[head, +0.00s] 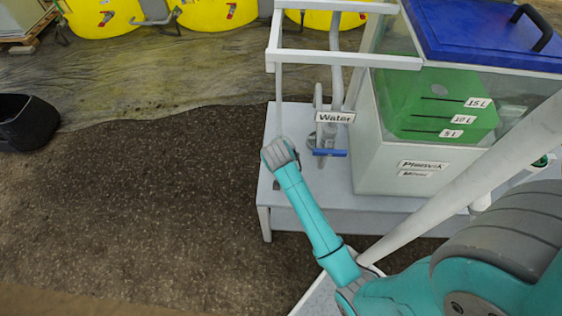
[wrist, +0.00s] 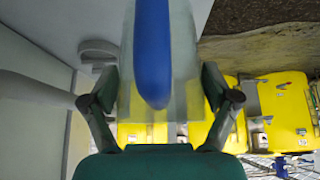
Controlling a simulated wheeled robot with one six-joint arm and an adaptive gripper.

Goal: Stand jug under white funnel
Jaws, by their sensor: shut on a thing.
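In the wrist view my gripper (wrist: 160,90) is shut on a translucent jug (wrist: 187,60) with a blue upright handle (wrist: 152,50); one finger is on each side of it. Its top and base are outside or hidden in that view. In the head view my arm reaches to the left front of the skid, and the gripper and jug are hidden behind it. I cannot make out the white funnel in either view. I cannot tell what the jug stands on or whether it is lifted.
The pale skid table (head: 284,128) carries a Water sign (head: 335,117), a blue valve lever (head: 329,153) and a tank of green liquid (head: 415,90) with a blue lid (head: 490,32). A white frame (head: 335,58) overhangs it. A black bucket (head: 25,122) lies left; open floor lies between.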

